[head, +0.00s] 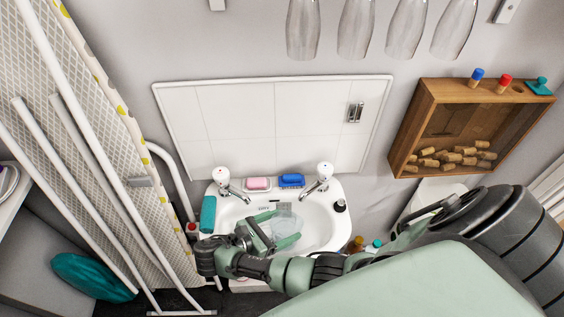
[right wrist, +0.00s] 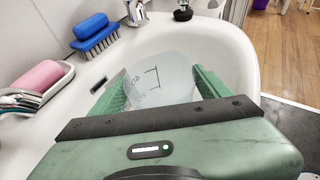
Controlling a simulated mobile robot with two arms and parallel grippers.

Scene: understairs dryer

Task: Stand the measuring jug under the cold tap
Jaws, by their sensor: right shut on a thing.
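The measuring jug (head: 284,222) is clear, with dark scale marks, and shows between my fingers in the right wrist view (right wrist: 160,78). My right gripper (head: 277,228) is shut on it over the white basin (head: 323,232). The jug's base is hidden, so I cannot tell whether it touches the basin. Two chrome taps with white tops stand on the back rim, a left tap (head: 222,180) and a right tap (head: 321,178). Their colour marks are too small to tell which is cold. The jug is between them, nearer the front. My left gripper is not in view.
A pink soap (head: 257,184) and a blue brush (head: 291,180) lie between the taps. An ironing board (head: 85,130) leans at left.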

